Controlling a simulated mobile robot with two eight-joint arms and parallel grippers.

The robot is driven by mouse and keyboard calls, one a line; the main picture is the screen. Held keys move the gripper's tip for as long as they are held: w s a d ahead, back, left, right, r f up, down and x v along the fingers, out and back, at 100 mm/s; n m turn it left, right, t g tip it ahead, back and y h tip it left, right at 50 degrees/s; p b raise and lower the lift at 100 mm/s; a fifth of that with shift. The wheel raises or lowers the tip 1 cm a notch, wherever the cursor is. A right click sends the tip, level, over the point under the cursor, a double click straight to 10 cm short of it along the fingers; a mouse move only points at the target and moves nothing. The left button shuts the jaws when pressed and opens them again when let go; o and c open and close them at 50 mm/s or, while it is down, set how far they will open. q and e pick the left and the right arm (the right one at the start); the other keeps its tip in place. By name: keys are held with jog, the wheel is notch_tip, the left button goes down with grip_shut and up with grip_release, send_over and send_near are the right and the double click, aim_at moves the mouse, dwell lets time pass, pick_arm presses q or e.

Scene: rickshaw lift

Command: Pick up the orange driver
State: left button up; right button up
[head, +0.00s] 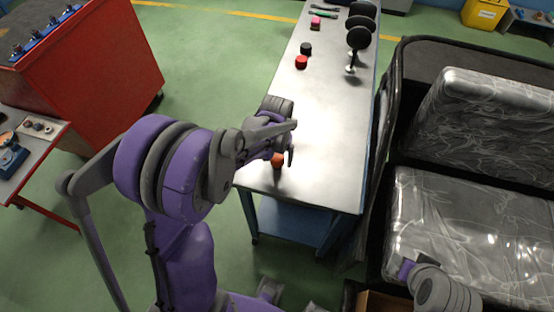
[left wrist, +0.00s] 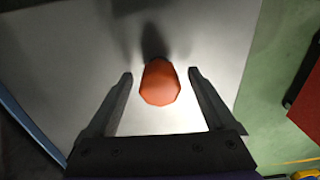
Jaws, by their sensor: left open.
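The orange driver (head: 277,160) stands near the front end of the long metal table, partly hidden by my left gripper in the head view. In the left wrist view the orange driver (left wrist: 160,83) shows as a rounded orange handle end, centred between the two fingers. My left gripper (head: 291,142) is open right at the driver. In the left wrist view my left gripper (left wrist: 160,75) has one finger on each side of it, with clear gaps. A dark shadow lies behind the driver. No right gripper fingers can be made out.
The metal table (head: 325,110) is bare around the driver. Farther back are a red roll (head: 301,62), a black roll (head: 306,48) and black round-headed items (head: 359,40). A plastic-wrapped seat (head: 465,225) stands right, a red cabinet (head: 95,65) left.

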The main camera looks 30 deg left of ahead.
pick_arm(q)
jog(key=shift+f, duration=0.65)
grip_shut()
